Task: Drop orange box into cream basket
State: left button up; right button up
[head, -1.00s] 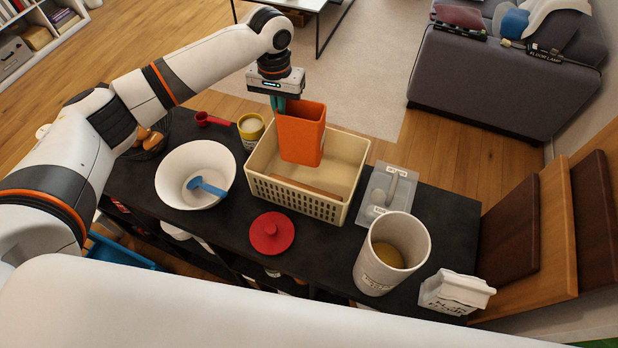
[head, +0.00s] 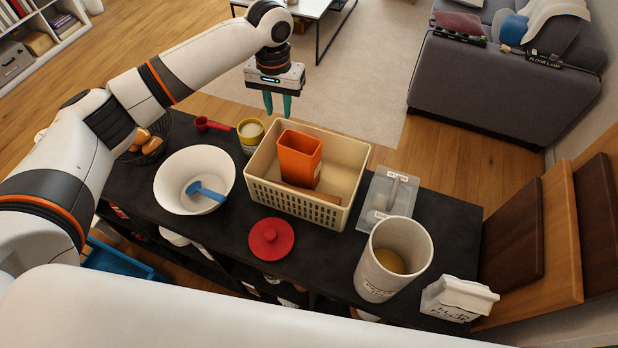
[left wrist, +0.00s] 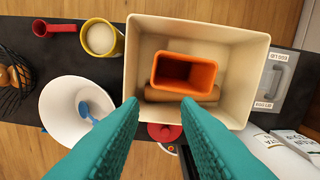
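The orange box (head: 299,158) stands inside the cream basket (head: 298,201), open end up, beside a brown roll or bar on the basket floor. In the left wrist view the orange box (left wrist: 184,74) sits within the cream basket (left wrist: 146,30), with the brown bar (left wrist: 182,94) partly under or beside it. My left gripper (head: 277,106) is above and behind the basket, its teal fingers apart and empty. The fingers also show large in the left wrist view (left wrist: 160,106). My right gripper is not in view.
On the dark counter around the basket are a white bowl (head: 177,192) with a blue utensil, a yellow cup (head: 250,134), a red measuring cup (head: 212,124), a red lid (head: 271,239), a grey lidded container (head: 382,208), a tall cream canister (head: 372,278) and a white carton (head: 456,299).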

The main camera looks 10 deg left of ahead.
pick_arm(q)
notch_tip(320, 180, up, 10)
jog(key=b, duration=0.2)
jog(key=shift+f, duration=0.15)
